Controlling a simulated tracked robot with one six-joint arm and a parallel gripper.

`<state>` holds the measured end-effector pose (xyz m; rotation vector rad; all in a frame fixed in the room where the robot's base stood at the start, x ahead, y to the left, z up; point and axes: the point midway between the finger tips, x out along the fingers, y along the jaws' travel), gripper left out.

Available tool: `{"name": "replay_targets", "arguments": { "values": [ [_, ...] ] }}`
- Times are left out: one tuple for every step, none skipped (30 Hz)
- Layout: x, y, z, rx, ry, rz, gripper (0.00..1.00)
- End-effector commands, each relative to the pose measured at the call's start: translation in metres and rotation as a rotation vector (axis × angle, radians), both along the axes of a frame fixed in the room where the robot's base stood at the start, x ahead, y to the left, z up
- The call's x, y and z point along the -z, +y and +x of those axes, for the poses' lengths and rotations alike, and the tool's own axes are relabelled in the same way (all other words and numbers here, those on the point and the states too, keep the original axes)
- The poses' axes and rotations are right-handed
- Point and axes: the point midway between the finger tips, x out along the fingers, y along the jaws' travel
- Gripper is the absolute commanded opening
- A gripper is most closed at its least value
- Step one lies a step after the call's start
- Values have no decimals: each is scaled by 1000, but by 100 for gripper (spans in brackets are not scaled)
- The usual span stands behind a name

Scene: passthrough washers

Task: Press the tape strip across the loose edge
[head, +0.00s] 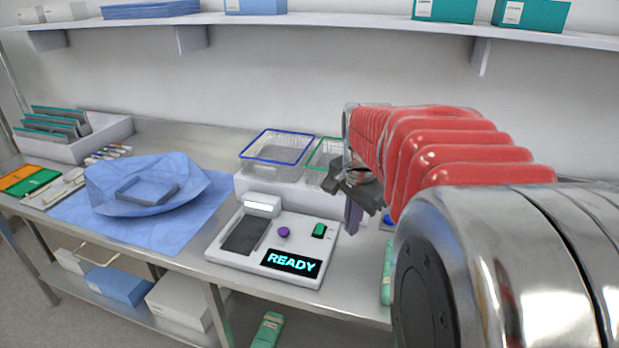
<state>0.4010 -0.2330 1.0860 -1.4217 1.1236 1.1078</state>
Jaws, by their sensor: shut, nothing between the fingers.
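A crumpled blue wrap (180,172) lies on a flat blue sheet (85,212) on the left of the steel counter. A grey-blue rectangular piece (147,190) sits in its middle. I cannot pick out a tape strip or tell which wrap edge is loose. My gripper (353,215) points down over the counter, right of the white device and well to the right of the wrap. Its fingers look shut and empty. My red-sleeved arm hides much of the right side of the counter.
A white device (221,254) showing "READY" stands between wrap and gripper. Wire baskets, one blue-rimmed (275,147), one green-rimmed (326,153), stand behind it. A file rack (100,138) is at back left. A shelf (300,22) with boxes runs above.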

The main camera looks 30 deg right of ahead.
Motion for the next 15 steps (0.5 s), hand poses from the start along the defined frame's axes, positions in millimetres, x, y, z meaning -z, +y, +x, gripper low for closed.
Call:
{"name": "replay_targets", "arguments": {
  "values": [
    [6, -18, 1, 76, 13, 17, 0],
    [8, -28, 1, 123, 18, 27, 0],
    [12, -41, 1, 184, 24, 39, 0],
    [15, -51, 1, 231, 31, 48, 0],
    [18, -61, 0, 278, 35, 57, 0],
    [22, -74, -1, 340, 43, 69, 0],
    [26, -84, -2, 386, 49, 77, 0],
    [30, -94, -4, 434, 54, 86, 0],
    [35, -107, -6, 497, 61, 97, 0],
    [39, -117, -8, 543, 65, 105, 0],
    [43, -127, -10, 589, 71, 113, 0],
    [48, -139, -13, 647, 79, 124, 0],
    [51, -148, -16, 689, 82, 130, 0],
    [55, -155, -18, 726, 87, 136, 0],
    [59, -165, -21, 772, 92, 143, 0]
  ]
}}
